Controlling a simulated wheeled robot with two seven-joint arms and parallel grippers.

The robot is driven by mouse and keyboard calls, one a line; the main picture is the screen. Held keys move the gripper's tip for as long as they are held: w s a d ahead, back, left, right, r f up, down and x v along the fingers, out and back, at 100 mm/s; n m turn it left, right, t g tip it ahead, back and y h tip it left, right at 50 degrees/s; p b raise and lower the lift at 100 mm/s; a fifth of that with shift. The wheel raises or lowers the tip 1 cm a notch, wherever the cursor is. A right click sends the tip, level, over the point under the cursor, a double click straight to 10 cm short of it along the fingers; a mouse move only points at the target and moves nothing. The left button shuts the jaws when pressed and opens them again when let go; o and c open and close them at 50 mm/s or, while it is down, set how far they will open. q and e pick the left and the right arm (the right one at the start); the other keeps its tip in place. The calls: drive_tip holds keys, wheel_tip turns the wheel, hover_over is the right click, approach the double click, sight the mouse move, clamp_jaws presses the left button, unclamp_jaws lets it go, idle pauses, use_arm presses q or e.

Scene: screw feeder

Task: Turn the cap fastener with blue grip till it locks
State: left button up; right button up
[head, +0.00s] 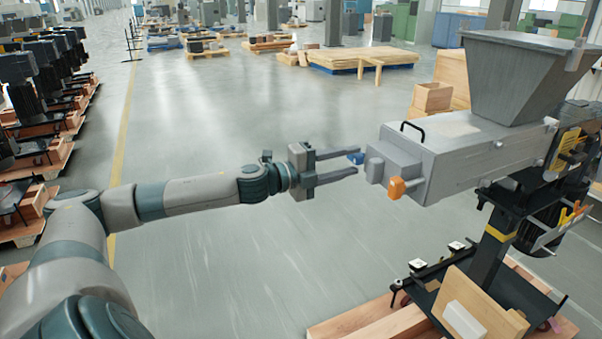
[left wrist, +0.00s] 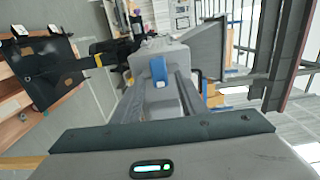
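The screw feeder (head: 470,150) is a grey machine with a hopper on top. A small blue grip (head: 355,158) sticks out at the left of its end face; it also shows in the left wrist view (left wrist: 159,73). My left gripper (head: 356,164) is open, its two fingers pointing right at the feeder's end. In the left wrist view its fingers (left wrist: 158,96) lie on either side of the blue grip, with the grip near the tips. I cannot tell whether they touch it. An orange grip (head: 396,188) sits lower on the same end. My right gripper is not in view.
The feeder stands on a black post over a wooden pallet (head: 385,322). A black handle (head: 412,130) rises from its top near the end. Wooden boxes (head: 432,98) stand behind it. The floor left of the feeder is clear.

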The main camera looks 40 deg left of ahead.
use_arm(q)
drive_tip(key=shift+s+a+f+b, duration=0.15)
drive_tip(key=shift+s+a+b, duration=0.05)
drive_tip(key=shift+s+b, duration=0.25)
drive_tip(key=shift+s+a+f+b, duration=0.15)
drive_tip(key=shift+s+a+b, duration=0.05)
drive_tip(key=shift+s+b, duration=0.25)
drive_tip(key=shift+s+a+r+b, duration=0.1)
drive_tip(key=shift+s+b, duration=0.2)
drive_tip(key=shift+s, duration=0.15)
drive_tip(key=p+v, duration=0.2)
drive_tip(key=v, duration=1.2)
idle(0.4)
drive_tip(key=shift+a+r, duration=0.1)
idle(0.5)
